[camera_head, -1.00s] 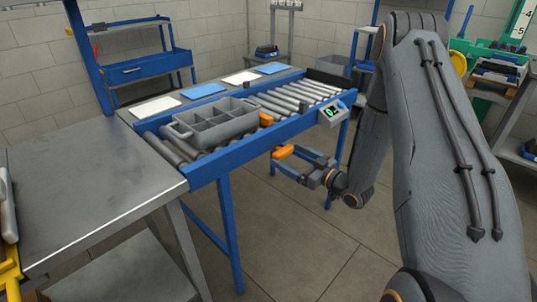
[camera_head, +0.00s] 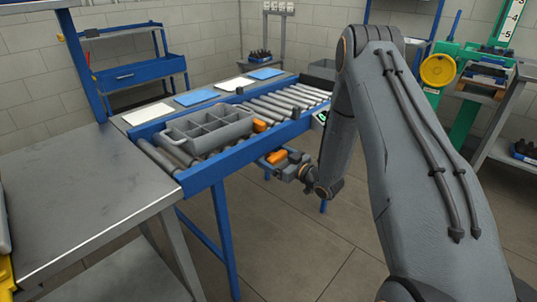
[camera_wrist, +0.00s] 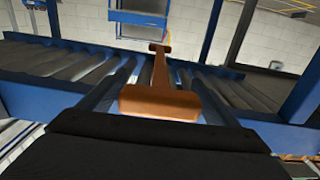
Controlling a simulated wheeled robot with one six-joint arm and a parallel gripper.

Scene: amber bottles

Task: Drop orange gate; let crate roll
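The grey divided crate (camera_head: 226,138) sits upright on the left half of the roller conveyor (camera_head: 208,168). The orange gate (camera_head: 259,126) stands at the crate's right end, among the rollers. Its orange handle (camera_head: 277,156) sticks out below the near blue rail. In the wrist view the handle (camera_wrist: 160,103) is a wide block with a stem running away from me over the rail. My gripper (camera_head: 279,160) is at the handle, with its blue fingers (camera_wrist: 160,85) on either side of it. They look open; contact with the handle is not clear.
The rollers right of the gate are clear, with a dark grey bin (camera_head: 321,70) beyond their far end. A metal table (camera_head: 80,190) adjoins the conveyor at left. Blue and white sheets lie behind it.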

